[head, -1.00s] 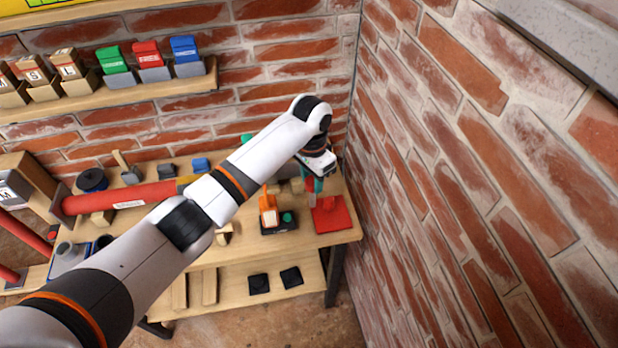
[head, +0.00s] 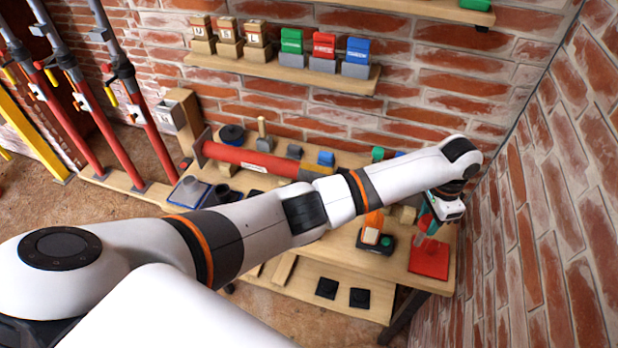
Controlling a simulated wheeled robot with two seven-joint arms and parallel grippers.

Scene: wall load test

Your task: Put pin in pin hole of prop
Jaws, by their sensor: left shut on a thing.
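My left gripper (head: 427,218) reaches over the right end of the workbench, just above a flat red block (head: 429,262). It is shut on a small red thing (head: 433,229), mostly hidden by the fingers; I cannot tell for sure that it is the pin. Several red props (head: 141,120) with grey upper tubes stand upright at the left, with yellow handles and small white tags. Another red tube (head: 245,160) with a white label lies along the bench. I cannot make out a pin hole on any prop. My right gripper is out of view.
The wooden bench (head: 440,287) also carries an orange-and-black item (head: 372,232) beside the gripper and a blue case (head: 190,192) at left. A brick wall closes the right side. A shelf (head: 290,72) holds several coloured blocks. Floor is open at left.

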